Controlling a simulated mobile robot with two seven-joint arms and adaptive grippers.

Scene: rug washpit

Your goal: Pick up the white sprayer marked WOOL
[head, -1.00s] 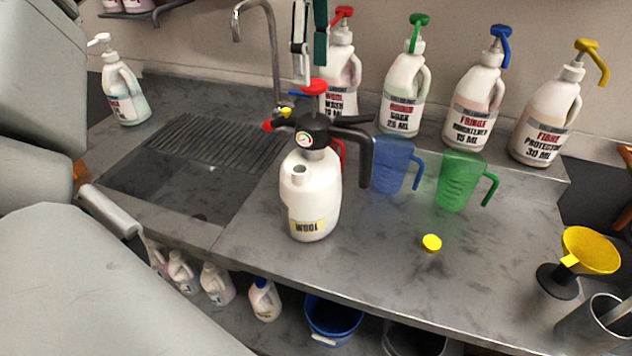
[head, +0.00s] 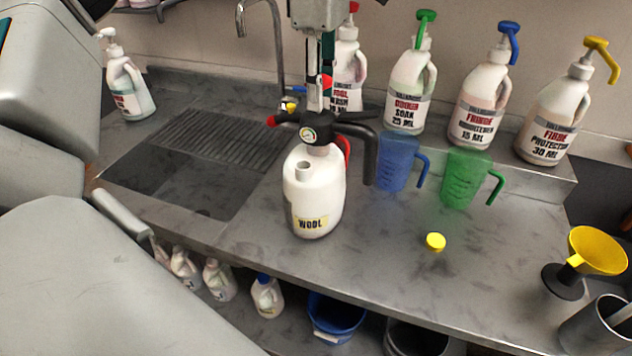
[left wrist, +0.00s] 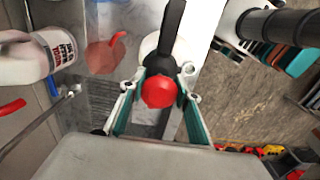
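The white sprayer (head: 316,193) stands upright on the grey counter, with a yellow WOOL label facing me. It has a black top with a round gauge, a black handle to the right and a red pump knob. My left gripper (head: 320,98) is above it, pointing down at the knob, and hides part of the knob. In the left wrist view the two fingers of the left gripper (left wrist: 158,108) stand apart, one on each side of the red knob (left wrist: 158,92). I cannot tell whether they touch it. My right gripper is not in view.
A blue jug (head: 396,163) and a green jug (head: 464,178) stand right of the sprayer. Several pump bottles (head: 480,106) line the back ledge. A sink (head: 180,180) with a tap (head: 278,60) is to the left. A yellow cap (head: 436,241) lies on open counter.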

